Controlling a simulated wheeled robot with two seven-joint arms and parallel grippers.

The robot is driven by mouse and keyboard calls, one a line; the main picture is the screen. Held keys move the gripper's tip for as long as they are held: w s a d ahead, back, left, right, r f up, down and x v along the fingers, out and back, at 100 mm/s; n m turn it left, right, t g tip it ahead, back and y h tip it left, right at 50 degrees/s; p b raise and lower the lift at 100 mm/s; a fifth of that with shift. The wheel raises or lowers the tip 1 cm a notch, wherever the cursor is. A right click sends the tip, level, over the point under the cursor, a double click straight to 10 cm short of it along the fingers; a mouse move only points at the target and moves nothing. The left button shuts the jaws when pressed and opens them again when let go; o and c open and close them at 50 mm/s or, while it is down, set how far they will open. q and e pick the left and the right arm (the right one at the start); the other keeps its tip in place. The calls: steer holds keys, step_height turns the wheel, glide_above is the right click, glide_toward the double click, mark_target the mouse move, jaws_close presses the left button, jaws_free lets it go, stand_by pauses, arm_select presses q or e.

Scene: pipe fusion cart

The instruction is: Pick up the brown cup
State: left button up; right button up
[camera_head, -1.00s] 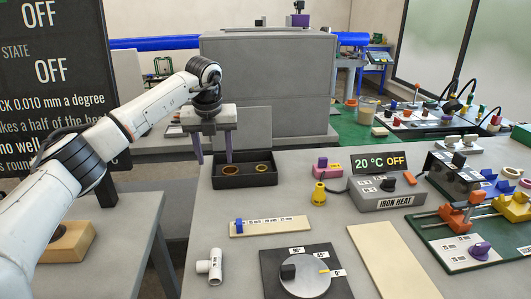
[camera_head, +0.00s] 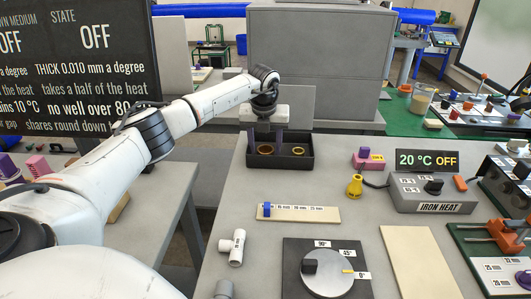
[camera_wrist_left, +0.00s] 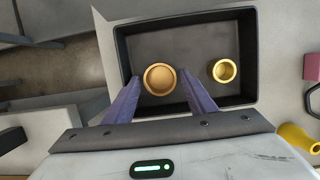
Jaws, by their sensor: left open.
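The brown cup (camera_head: 266,149) is the larger, browner of two round cups in a black tray (camera_head: 280,164) on the grey table. In the left wrist view the brown cup (camera_wrist_left: 160,79) stands in the tray's left part, its round mouth facing the camera. My left gripper (camera_head: 265,142) is open and points down over the tray's left part. In the left wrist view its two purple fingers (camera_wrist_left: 160,92) lie on either side of the brown cup, with nothing held. I cannot tell how far above the cup the tips are. My right gripper is not in view.
A smaller yellow cup (camera_wrist_left: 224,71) is to the right in the same tray. The tray walls (camera_wrist_left: 189,17) surround both cups. A yellow fitting (camera_head: 354,186) and a pink block (camera_head: 368,158) stand right of the tray. A ruler strip (camera_head: 300,213) lies in front.

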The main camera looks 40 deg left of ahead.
arm_select(q)
steer(key=shift+w+f, duration=0.1)
steer(key=shift+f, duration=0.2)
steer(key=c, duration=0.8)
steer(key=shift+c, duration=0.2)
steer(key=shift+r, duration=0.15)
